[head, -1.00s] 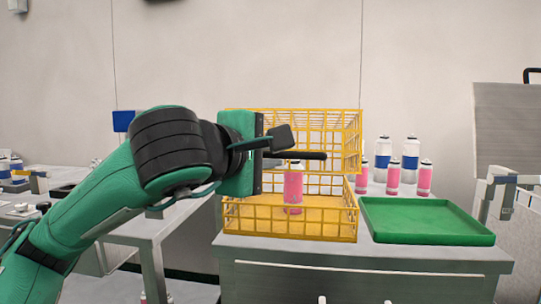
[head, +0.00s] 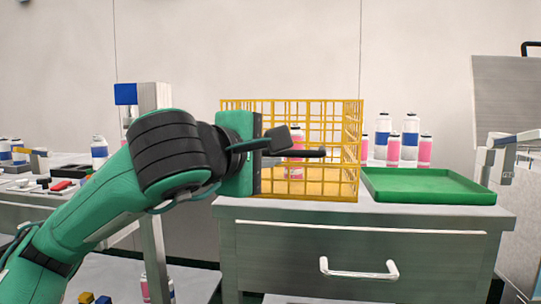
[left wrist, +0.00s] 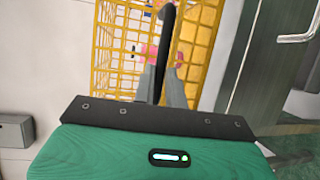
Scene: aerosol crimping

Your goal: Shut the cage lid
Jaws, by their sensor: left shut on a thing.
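The yellow wire cage (head: 347,190) stands on the metal cabinet. Its wire lid (head: 335,108) is the upper part. The lid and the lower part overlap in the head view with no clear gap between them, so I cannot tell if they touch. A pink bottle (head: 296,142) stands inside behind the wires. My left gripper (head: 290,145) is at the cage's front left, shut on a dark bar (head: 308,154). Whether the bar is joined to the lid is unclear. The left wrist view shows the bar (left wrist: 165,50) against the cage wires (left wrist: 110,55). My right gripper is not in view.
A green tray (head: 430,186) lies right of the cage on the cabinet top. Several pink and blue-white bottles (head: 411,135) stand behind it. The cabinet has a drawer handle (head: 358,272). A side table with small items (head: 62,187) is at the left.

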